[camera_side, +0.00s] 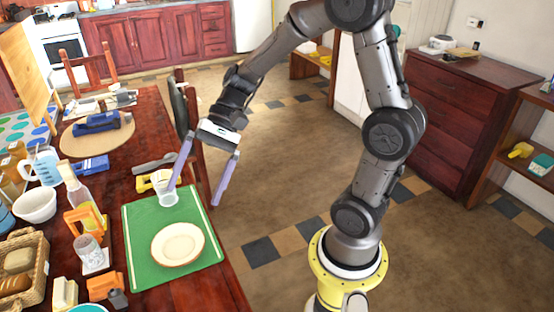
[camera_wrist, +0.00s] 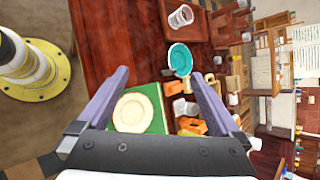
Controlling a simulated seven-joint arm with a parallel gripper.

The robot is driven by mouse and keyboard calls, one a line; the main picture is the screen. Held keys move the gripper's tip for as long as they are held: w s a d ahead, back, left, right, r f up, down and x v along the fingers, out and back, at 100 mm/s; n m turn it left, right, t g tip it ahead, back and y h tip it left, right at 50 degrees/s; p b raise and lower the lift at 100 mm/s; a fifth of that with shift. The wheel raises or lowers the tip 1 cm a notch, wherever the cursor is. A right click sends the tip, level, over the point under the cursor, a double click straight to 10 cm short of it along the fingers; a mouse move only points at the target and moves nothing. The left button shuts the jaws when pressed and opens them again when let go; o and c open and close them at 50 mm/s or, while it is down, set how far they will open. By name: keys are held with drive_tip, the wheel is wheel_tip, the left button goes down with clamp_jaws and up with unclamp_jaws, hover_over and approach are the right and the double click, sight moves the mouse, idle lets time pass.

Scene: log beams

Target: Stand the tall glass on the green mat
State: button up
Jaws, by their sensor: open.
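The green mat (camera_side: 140,265) lies on the wooden table with a cream plate (camera_side: 178,244) on it. It also shows in the wrist view (camera_wrist: 159,104). A clear glass (camera_side: 166,196) stands upright by the mat's far edge, seemingly on the mat. A second clear glass (camera_side: 88,250) stands on a white coaster left of the mat. I cannot tell which is the tall one. My gripper (camera_side: 195,195) is open and empty above the table; its left finger overlaps the first glass in the side view, contact unclear.
An orange-and-clear clutter of items, including a bottle (camera_side: 80,195), a white bowl (camera_side: 36,204) and a bread basket (camera_side: 22,270), crowds the table left of the mat. A yellow item (camera_side: 145,183) lies behind the glass. A teal bowl (camera_wrist: 180,58) shows in the wrist view.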

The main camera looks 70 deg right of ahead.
drive_tip(key=s+d+r+n+t+h, duration=0.2)
drive_tip(key=s+d+n+h, duration=0.1)
drive_tip(key=s, duration=0.4)
drive_tip(key=s+d+r+n+t+h, duration=0.1)
drive_tip(key=s+d+r+n+h, duration=0.1)
drive_tip(key=s+n+h, duration=0.4)
drive_tip(key=shift+s+d+r+n+t, duration=0.4)
drive_tip(key=shift+s+d+n, duration=0.15)
drive_tip(key=shift+s+n, duration=0.15)
